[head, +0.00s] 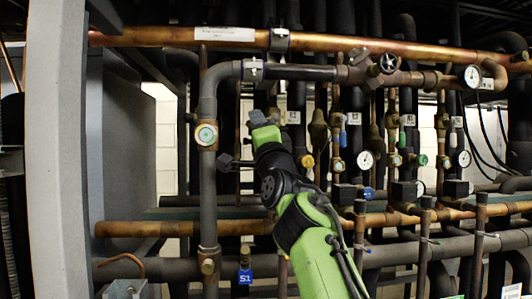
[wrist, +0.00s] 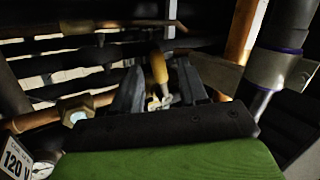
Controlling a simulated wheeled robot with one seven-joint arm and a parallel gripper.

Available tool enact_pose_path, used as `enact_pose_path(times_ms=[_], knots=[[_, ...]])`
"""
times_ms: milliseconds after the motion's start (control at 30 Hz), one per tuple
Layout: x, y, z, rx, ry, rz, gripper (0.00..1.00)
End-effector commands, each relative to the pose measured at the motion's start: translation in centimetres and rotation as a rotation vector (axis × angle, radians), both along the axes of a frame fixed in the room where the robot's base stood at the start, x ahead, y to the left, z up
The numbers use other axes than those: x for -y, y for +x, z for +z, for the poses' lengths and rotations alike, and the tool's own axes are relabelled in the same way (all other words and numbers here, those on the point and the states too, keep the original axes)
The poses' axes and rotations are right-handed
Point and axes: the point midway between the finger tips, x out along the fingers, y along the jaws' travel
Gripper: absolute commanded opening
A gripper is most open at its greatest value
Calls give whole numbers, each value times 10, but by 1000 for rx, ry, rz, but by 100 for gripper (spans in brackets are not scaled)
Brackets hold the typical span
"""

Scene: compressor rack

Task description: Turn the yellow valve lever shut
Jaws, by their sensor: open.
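The yellow valve lever (wrist: 158,68) stands between the two dark fingers of my gripper (wrist: 156,77) in the wrist view. The gripper is open, with a finger on each side of the lever. Whether either finger touches it I cannot tell. A small pale metal part (wrist: 163,101) shows at the lever's near end. In the head view my gripper (head: 259,122) reaches up into the pipework left of centre. I cannot make out the lever there; the arm and gripper may hide it.
A grey insulated pipe (head: 208,110) runs upright left of my gripper. A copper pipe (head: 150,36) crosses above, and another copper pipe (head: 130,229) crosses below. Gauges, including one round gauge (head: 365,159), and several valves crowd the right. In the wrist view a pipe clamp (wrist: 280,72) is close right.

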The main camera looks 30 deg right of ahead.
Motion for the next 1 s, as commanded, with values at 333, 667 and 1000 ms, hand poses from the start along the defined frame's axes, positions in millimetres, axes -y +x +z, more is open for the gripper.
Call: enact_pose_path(times_ms=[333,667,1000], knots=[[-16,-55,-47,-2,-5,-7,43],[-30,-103,-76,0,-6,-7,43],[-35,-116,-80,-1,1,1,43]])
